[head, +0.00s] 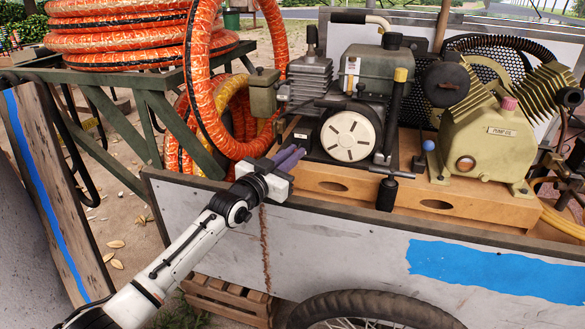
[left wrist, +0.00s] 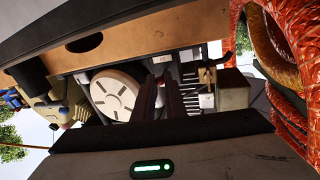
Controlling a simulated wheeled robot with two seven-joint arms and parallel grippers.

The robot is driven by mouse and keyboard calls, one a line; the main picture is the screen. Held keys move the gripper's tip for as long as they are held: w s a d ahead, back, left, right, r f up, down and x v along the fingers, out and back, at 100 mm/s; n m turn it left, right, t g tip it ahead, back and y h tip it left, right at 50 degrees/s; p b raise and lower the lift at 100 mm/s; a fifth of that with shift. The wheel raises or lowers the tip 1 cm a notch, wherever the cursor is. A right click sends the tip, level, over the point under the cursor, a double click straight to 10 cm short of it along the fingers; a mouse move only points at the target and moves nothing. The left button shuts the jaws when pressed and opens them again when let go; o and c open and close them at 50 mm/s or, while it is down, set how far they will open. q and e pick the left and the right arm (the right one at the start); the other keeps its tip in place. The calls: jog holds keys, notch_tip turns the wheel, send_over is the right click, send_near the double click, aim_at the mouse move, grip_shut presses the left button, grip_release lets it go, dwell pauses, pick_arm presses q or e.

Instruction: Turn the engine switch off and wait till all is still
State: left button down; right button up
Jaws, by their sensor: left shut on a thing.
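The engine (head: 375,75) stands on a wooden base in the cart, with a round cream starter cover (head: 348,136) on its near side. My left gripper (head: 297,153) reaches over the cart wall to the engine's lower left side, beside the cover. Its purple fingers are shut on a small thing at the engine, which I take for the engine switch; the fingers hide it. The left wrist view shows the dark fingers (left wrist: 171,98) close together, right of the cover (left wrist: 117,94). The switch's position cannot be read. My right gripper is not in view.
The cart's grey side wall (head: 330,240) with blue tape lies under my left wrist. Orange hose coils (head: 130,40) sit on a green frame at left, one loop hanging near the engine. An olive pump (head: 490,130) stands at right. A tyre (head: 370,310) is below.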

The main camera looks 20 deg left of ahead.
pick_arm(q)
jog(key=f+t+b, duration=0.1)
jog(key=t+b, duration=0.1)
jog(key=b, duration=0.2)
jog(key=shift+f+m, duration=0.2)
jog(key=shift+m, duration=0.1)
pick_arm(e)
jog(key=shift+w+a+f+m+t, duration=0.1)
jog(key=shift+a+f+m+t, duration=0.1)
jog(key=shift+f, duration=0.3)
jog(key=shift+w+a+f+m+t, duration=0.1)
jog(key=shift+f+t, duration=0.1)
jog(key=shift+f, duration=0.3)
pick_arm(q)
jog(key=shift+r+b, duration=0.1)
jog(key=shift+b, duration=0.25)
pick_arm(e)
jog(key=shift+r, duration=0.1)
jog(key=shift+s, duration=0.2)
pick_arm(q)
jog(key=c, duration=1.8)
grip_release()
